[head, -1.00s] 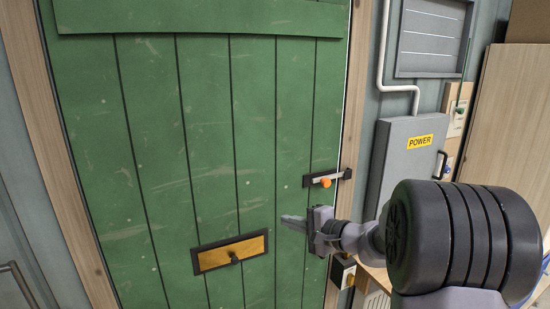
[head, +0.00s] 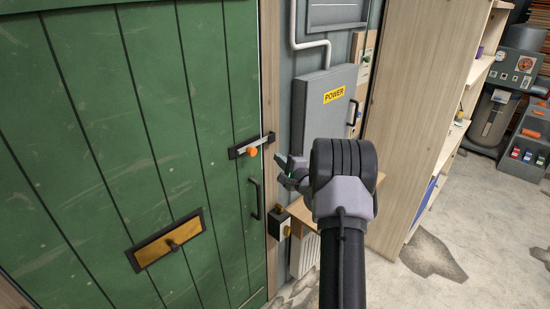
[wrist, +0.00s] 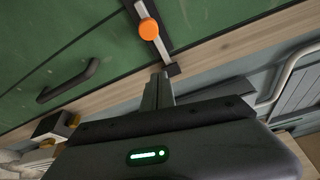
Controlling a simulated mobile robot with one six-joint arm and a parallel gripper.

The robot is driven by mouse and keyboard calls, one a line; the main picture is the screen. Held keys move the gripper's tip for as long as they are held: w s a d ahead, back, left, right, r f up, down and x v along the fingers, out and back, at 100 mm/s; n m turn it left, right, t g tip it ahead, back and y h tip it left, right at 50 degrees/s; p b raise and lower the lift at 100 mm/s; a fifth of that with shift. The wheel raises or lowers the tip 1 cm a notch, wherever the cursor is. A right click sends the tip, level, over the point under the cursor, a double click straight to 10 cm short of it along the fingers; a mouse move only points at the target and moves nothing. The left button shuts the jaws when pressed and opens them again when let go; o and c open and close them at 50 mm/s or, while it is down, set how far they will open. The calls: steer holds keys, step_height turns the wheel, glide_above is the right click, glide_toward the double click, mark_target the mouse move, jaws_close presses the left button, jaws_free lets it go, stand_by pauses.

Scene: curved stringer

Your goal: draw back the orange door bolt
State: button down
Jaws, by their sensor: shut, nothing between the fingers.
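The door bolt is a pale bar on a dark plate with an orange knob (head: 252,151), mounted near the right edge of the green door (head: 150,110). The bar reaches across to a dark keeper (head: 270,137) on the wooden frame. The orange knob also shows at the top of the wrist view (wrist: 149,28). My gripper (head: 282,170) is in front of the frame, to the right of and a little below the knob. In the wrist view its fingers (wrist: 158,88) are together and empty, apart from the knob, with their tips appearing near the keeper (wrist: 174,69).
A black door handle (head: 255,199) is below the bolt, and a brass letter plate (head: 150,250) is lower left. A grey POWER box (head: 318,112) and a small switch box (head: 280,224) are right of the frame. A wooden shelf unit (head: 425,90) stands farther right, with open floor beside it.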

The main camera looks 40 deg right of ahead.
mark_target(256, 146)
steer(key=r+x, duration=0.1)
steer(key=x, duration=0.7)
steer(key=a, duration=0.2)
steer(key=s+a+p, duration=0.1)
steer(key=a, duration=0.1)
steer(key=shift+a, duration=0.1)
steer(key=shift+w+f, duration=0.1)
